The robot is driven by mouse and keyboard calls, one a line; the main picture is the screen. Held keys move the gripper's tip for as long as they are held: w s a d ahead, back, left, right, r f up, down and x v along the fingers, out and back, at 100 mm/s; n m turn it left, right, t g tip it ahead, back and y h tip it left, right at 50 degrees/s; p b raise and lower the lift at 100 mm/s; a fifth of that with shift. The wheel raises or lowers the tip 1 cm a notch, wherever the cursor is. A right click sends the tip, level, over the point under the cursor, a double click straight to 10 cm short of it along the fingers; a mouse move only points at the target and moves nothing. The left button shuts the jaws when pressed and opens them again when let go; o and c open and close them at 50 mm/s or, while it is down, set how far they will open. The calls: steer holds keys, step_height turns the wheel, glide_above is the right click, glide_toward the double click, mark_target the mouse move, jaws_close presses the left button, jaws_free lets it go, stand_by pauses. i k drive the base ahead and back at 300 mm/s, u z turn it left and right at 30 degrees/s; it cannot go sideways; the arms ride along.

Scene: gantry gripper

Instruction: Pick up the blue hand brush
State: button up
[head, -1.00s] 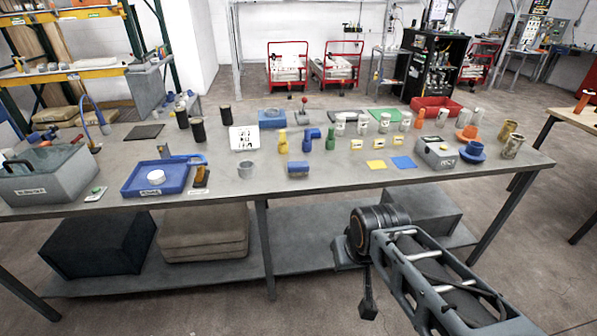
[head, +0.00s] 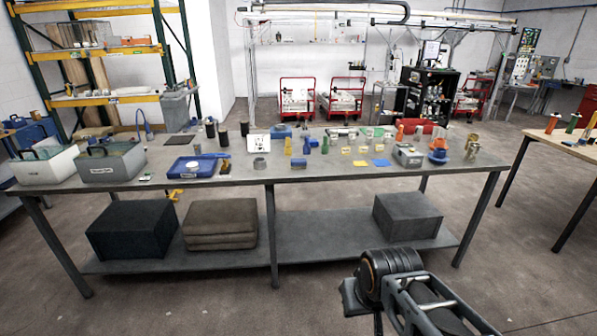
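A long blue piece (head: 212,155) lies at the back edge of the blue tray on the left half of the workbench. It may be the blue hand brush, but it is too small to be certain. A short blue block (head: 298,163) near the bench's front middle is another blue thing whose kind I cannot tell. My arm shows at the lower right, in front of the bench and well apart from both. My gripper's fingers are not visible.
The grey workbench (head: 340,176) carries several tools, bottles and cups. The blue tray (head: 192,174) and two grey bins, one of them here (head: 110,172), stand on its left. Boxes (head: 408,221) lie on its lower shelf. A second table (head: 562,147) stands right. The front floor is clear.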

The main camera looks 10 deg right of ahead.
mark_target(295, 163)
steer(key=u, duration=0.65)
steer(key=i, duration=0.8)
steer(key=u, duration=0.55)
steer(key=i, duration=1.05)
steer(key=z, duration=0.6)
steer(key=i, duration=0.8)
steer(key=z, duration=1.2)
steer(key=i, duration=0.3)
steer(key=z, duration=0.25)
